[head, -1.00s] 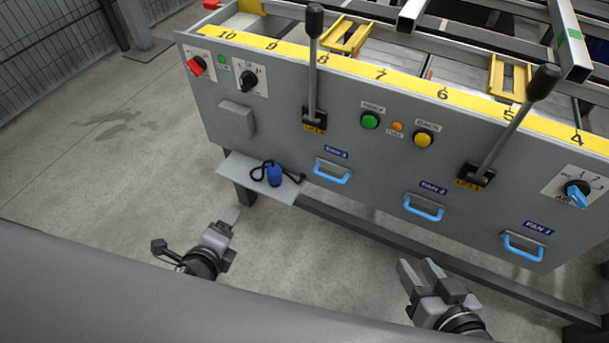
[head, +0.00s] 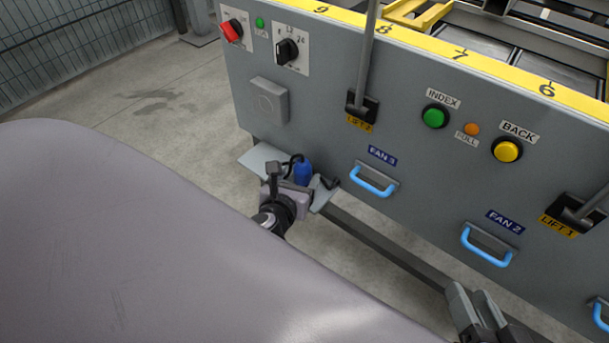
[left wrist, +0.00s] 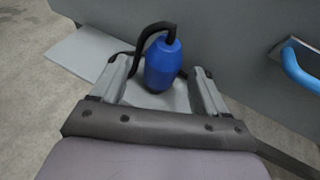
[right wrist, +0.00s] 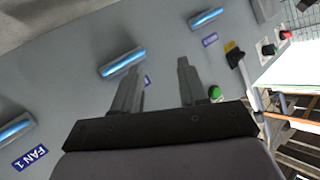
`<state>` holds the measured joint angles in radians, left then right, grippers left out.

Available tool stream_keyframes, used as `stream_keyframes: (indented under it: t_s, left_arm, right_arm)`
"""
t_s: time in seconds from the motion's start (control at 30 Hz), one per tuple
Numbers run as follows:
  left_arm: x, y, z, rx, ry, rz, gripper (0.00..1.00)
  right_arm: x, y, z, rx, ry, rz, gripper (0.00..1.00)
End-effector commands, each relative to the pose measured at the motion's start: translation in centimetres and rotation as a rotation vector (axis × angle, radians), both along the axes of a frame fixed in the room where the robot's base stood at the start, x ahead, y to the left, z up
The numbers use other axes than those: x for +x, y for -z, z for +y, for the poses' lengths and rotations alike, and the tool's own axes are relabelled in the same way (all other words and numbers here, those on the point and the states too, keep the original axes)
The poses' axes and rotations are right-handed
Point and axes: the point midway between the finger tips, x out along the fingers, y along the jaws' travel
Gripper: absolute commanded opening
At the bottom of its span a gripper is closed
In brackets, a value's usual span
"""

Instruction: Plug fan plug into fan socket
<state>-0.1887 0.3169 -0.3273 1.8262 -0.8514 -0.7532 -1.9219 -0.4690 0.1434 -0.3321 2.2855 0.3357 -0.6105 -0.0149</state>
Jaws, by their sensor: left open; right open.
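The blue fan plug (head: 303,171) with its black cable stands on a small grey shelf (head: 258,158) below the panel. In the left wrist view the plug (left wrist: 162,66) is upright between the two fingers, with gaps on both sides. My left gripper (head: 312,188) is open at the shelf and partly hides the plug in the head view. My right gripper (head: 471,292) is open and empty in front of the lower panel.
The grey panel carries blue handles (head: 373,182) labelled as fans, lift levers (head: 365,60), a green button (head: 435,117), a yellow button (head: 507,150) and a red switch (head: 232,31). A rail (head: 390,245) runs below. Floor left of the panel is clear.

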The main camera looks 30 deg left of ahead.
Motion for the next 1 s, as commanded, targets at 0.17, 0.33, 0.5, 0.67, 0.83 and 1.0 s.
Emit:
stream_keyframes:
  t_s: [0.17, 0.33, 0.5, 0.67, 0.83, 1.0]
  left_arm:
    - [2.5, 1.1, 0.6, -0.002, -0.001, -0.004, 0.75]
    - [3.5, 1.3, 0.9, -0.003, 0.000, -0.002, 0.75]
    - [3.6, 1.2, 0.9, -0.003, 0.000, -0.001, 0.75]
    - [3.5, 1.2, 0.9, -0.003, 0.000, -0.001, 0.39]
    - [3.6, 1.1, 0.9, -0.002, 0.000, -0.003, 0.14]
    - [3.5, 1.1, 0.9, -0.003, 0.000, -0.002, 0.14]
  right_arm:
    - [-0.2, 0.6, -0.9, -0.047, 0.016, -0.060, 0.43]
    - [-0.2, 0.4, -1.3, -0.069, 0.025, -0.086, 0.43]
    - [-0.2, 0.2, -1.3, -0.070, 0.025, -0.089, 0.43]
    - [-0.2, 0.2, -1.3, -0.070, 0.025, -0.089, 0.43]
    - [-0.2, 0.2, -1.3, -0.069, 0.025, -0.089, 0.43]
    - [-0.2, 0.2, -1.3, -0.069, 0.025, -0.089, 0.43]
